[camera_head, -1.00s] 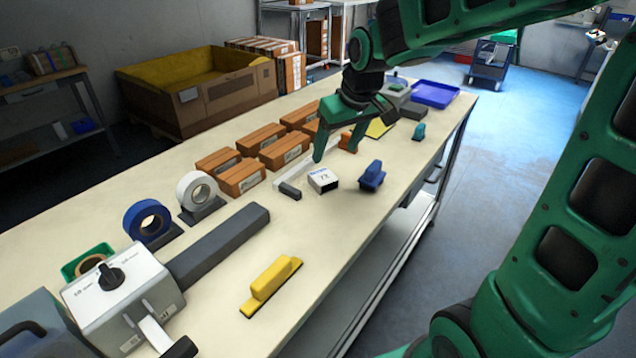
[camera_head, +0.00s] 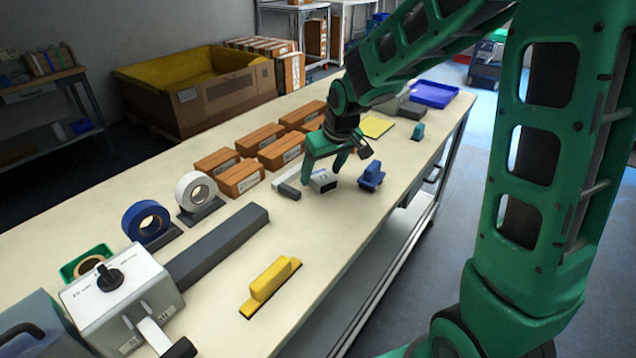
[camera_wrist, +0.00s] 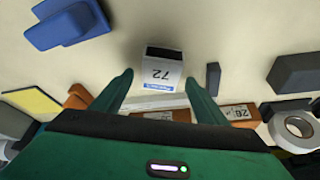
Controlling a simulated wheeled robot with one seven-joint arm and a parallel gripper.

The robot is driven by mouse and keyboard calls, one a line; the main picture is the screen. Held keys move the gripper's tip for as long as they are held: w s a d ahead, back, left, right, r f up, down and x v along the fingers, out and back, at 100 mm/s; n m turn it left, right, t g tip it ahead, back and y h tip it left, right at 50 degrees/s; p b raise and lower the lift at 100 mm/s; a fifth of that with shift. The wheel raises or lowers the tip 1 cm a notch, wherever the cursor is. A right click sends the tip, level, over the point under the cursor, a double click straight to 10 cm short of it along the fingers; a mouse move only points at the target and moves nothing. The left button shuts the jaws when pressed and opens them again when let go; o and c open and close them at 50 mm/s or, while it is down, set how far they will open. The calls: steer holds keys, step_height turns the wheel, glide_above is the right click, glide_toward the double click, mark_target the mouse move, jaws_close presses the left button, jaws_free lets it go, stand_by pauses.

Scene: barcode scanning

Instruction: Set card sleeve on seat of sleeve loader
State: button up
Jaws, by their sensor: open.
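The card sleeve, a small white box marked 72 with a dark open end (camera_head: 327,187), lies on the bench. It also shows in the wrist view (camera_wrist: 163,72). My gripper (camera_head: 320,177) is open and just above the sleeve, partly hiding it in the head view. In the wrist view, the fingertips (camera_wrist: 158,80) stand to either side of the sleeve's labelled end, with gaps. A pale strip (camera_wrist: 165,101) and a small dark block (camera_wrist: 213,78) are beside the sleeve; I cannot tell whether they belong to the sleeve loader or where its seat is.
A blue block-shaped tool (camera_head: 371,176) stands close to the right of the sleeve. Brown cartons (camera_head: 240,178) line the left side, near white tape (camera_head: 196,190) and a dark long bar (camera_head: 220,245). A yellow-handled tool (camera_head: 270,285) lies nearer. The bench between is clear.

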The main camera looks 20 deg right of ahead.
steer(key=shift+f, duration=0.2)
steer(key=c, duration=1.2)
steer(key=shift+r, duration=0.15)
